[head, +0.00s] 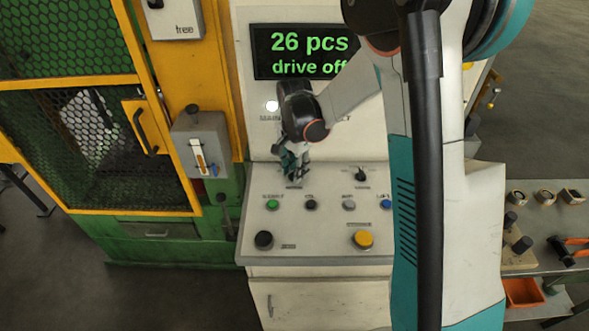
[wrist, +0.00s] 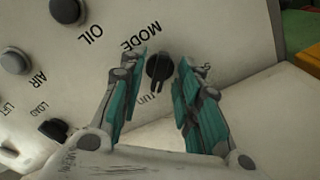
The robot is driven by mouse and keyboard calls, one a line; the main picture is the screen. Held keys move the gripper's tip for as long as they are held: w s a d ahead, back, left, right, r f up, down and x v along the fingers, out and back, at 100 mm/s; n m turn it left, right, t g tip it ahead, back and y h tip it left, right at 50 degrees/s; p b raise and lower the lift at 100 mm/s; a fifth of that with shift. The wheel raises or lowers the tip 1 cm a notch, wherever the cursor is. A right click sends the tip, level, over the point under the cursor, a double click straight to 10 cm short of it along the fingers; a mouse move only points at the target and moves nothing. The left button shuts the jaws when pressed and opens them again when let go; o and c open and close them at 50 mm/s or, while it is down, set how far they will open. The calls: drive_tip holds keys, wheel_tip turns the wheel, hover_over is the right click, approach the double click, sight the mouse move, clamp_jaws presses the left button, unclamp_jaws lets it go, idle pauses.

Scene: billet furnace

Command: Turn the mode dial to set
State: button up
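The mode dial (wrist: 159,67) is a black knob on the pale panel in the wrist view, with "MODE" printed beside it. A partly covered label that looks like "run" is at its lower side, and the knob's narrow grip points roughly that way. My gripper (wrist: 163,62) is open, with one teal finger on each side of the dial. Gaps show between the fingers and the knob. In the head view my gripper (head: 293,168) is over the panel's upper left and hides the dial. No "set" label is readable.
The control panel (head: 318,222) also bears another black knob (head: 361,175), a green button (head: 272,204), a black button (head: 263,239) and a yellow button (head: 363,239). A display (head: 308,52) above reads "26 pcs, drive off". A lever box (head: 203,146) stands left.

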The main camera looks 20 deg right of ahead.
clamp_jaws()
drive_tip(key=shift+n, duration=0.4)
drive_tip(key=n+b, duration=0.1)
drive_tip(key=n, duration=0.2)
drive_tip(key=shift+n, duration=0.4)
drive_tip(key=n, duration=0.9)
drive_tip(key=shift+b, duration=0.4)
drive_tip(key=n, duration=0.4)
drive_tip(key=shift+n, duration=0.3)
